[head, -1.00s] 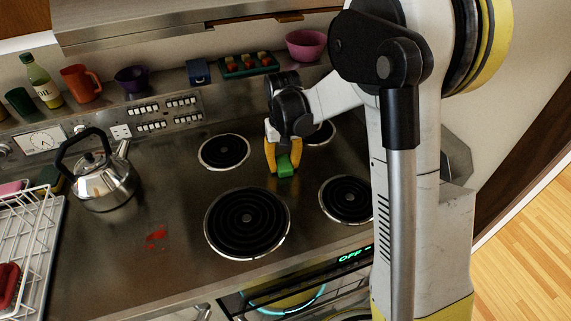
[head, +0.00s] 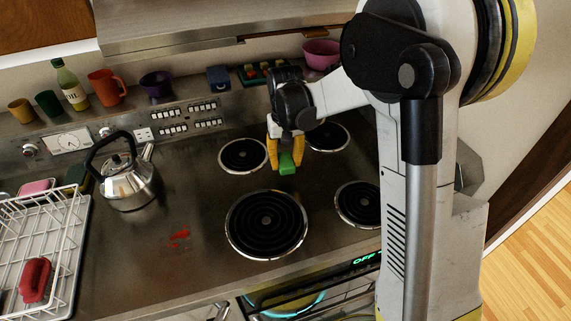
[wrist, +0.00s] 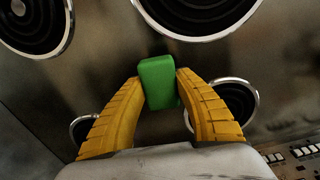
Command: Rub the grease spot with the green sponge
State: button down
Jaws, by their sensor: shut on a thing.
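My gripper (head: 286,152) has its yellow fingers shut on the green sponge (head: 287,163), over the hob among the coil burners. In the wrist view the sponge (wrist: 159,82) sits between both fingertips (wrist: 160,90), its free end sticking out past them. I cannot tell exactly how high it is above the steel. The grease spot (head: 179,237) is a red smear on the bare hob top. It lies left of the large front burner, apart from the sponge, and is out of the wrist view.
A kettle (head: 127,183) stands behind and left of the grease spot. A white dish rack (head: 62,240) with a red item (head: 35,280) is at the left. The large front burner (head: 267,224) lies between sponge and hob front. Bottle, cups and bowls line the back shelf.

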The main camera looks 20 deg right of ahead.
jog(key=shift+r+p, duration=0.9)
jog(key=shift+r, duration=0.75)
